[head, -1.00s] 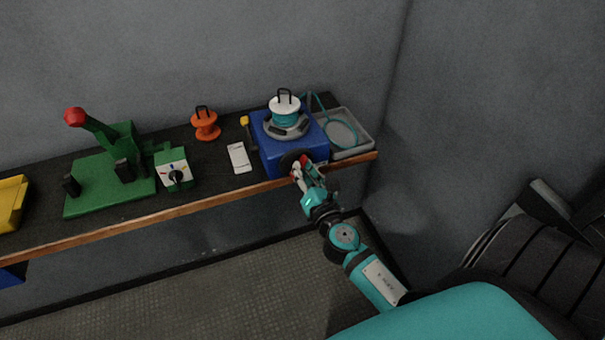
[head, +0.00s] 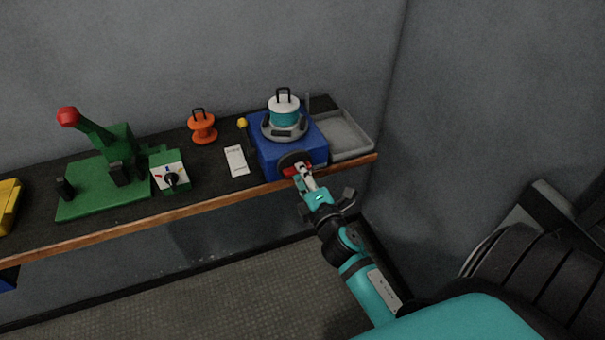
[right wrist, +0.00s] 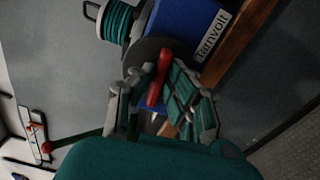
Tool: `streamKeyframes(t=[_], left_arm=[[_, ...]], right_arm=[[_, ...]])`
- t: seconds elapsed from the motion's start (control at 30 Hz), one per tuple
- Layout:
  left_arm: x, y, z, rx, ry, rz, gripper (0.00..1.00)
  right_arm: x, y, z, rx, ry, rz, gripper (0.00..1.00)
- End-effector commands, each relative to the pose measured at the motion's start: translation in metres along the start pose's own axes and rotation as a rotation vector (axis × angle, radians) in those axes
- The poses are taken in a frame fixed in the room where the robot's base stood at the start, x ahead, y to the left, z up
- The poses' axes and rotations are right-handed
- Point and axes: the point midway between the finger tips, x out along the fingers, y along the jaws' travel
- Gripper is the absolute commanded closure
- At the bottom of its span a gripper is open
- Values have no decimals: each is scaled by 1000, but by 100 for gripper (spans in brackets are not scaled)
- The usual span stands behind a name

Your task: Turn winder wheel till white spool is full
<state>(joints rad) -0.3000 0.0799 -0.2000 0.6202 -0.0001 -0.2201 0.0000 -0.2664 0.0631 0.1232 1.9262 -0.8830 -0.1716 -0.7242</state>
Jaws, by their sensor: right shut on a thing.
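The blue winder (head: 274,158) stands at the right part of the shelf. The white spool (head: 283,103) sits upright on its grey turntable (head: 284,131), with a thick teal winding around its middle; the winding also shows in the right wrist view (right wrist: 117,20). The dark winder wheel (head: 291,159) is on the winder's front face. My right gripper (head: 301,170) is at the wheel, shut on its red handle; in the right wrist view the red handle (right wrist: 158,82) lies between the fingers. My left gripper is not in view.
A grey tray (head: 362,151) right of the winder looks empty. An orange spool (head: 202,128), a white card (head: 236,160), a yellow-knobbed lever (head: 243,123), a white-faced dial box (head: 171,179) and a green press (head: 99,191) stand to the left. The shelf's wooden edge (head: 200,206) runs below.

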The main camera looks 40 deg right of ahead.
Motion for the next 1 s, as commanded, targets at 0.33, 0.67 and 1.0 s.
streamKeyframes(t=[0.33, 0.67, 1.0], left_arm=[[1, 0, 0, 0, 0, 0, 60], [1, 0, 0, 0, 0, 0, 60], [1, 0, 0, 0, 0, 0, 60]], right_arm=[[0, -2, 0, 114, -1, -2, 100], [0, -2, 0, 127, -1, -2, 100], [0, -2, 0, 125, -1, -2, 65]])
